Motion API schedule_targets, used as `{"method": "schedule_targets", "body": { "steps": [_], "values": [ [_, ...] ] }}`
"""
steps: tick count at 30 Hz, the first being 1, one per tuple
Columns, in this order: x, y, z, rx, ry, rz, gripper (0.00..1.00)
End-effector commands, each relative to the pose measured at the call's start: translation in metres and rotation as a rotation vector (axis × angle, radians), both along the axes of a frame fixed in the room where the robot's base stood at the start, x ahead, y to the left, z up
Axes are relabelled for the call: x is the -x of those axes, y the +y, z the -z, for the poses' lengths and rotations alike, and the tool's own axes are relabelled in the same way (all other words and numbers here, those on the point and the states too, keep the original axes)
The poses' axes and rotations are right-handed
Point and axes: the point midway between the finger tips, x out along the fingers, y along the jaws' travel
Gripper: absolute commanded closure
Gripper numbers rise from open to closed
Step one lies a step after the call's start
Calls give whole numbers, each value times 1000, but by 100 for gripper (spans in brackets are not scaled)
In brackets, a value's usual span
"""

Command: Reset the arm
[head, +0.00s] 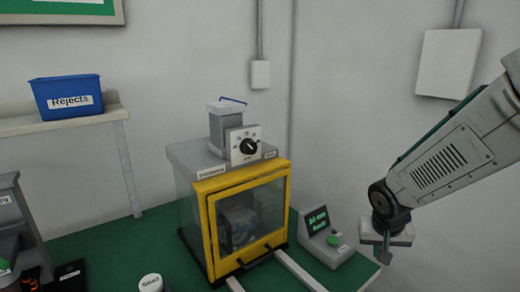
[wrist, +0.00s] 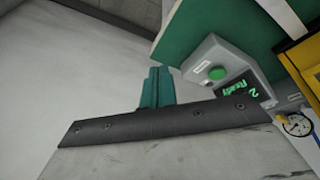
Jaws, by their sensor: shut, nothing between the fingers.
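My arm reaches in from the right in the head view. My gripper (head: 384,252) hangs down beside the right end of the green table, clear of everything on it. In the wrist view the teal fingers of my gripper (wrist: 156,86) are together, with nothing between them. The grey console with a green button (head: 327,241) stands on the table left of my gripper. It also shows in the wrist view (wrist: 207,55), where its screen reads "Ready".
A grey machine with a yellow-framed door (head: 206,230) stands on the green table (head: 120,236); the door looks shut, with a dark part behind the glass. A blue "Rejects" bin (head: 68,97) sits on a shelf. A white "Stud" container (head: 150,284) is in front.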

Motion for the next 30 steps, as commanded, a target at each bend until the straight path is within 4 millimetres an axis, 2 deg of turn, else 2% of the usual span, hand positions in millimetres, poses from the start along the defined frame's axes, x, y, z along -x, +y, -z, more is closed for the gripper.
{"method": "schedule_targets", "body": {
  "steps": [1, 3, 9, 12, 15, 18, 21, 30],
  "values": [
    [23, -2, -15, 17, 50, -19, 100],
    [55, -3, -33, 27, 130, -54, 100],
    [147, 10, -81, -25, 299, -165, 100],
    [186, 20, -101, -71, 334, -217, 100],
    [216, 29, -116, -110, 330, -248, 100],
    [231, 35, -128, -131, 284, -248, 100],
    [237, 35, -136, -129, 230, -249, 100],
    [239, 34, -143, -122, 191, -250, 100]
  ]
}}
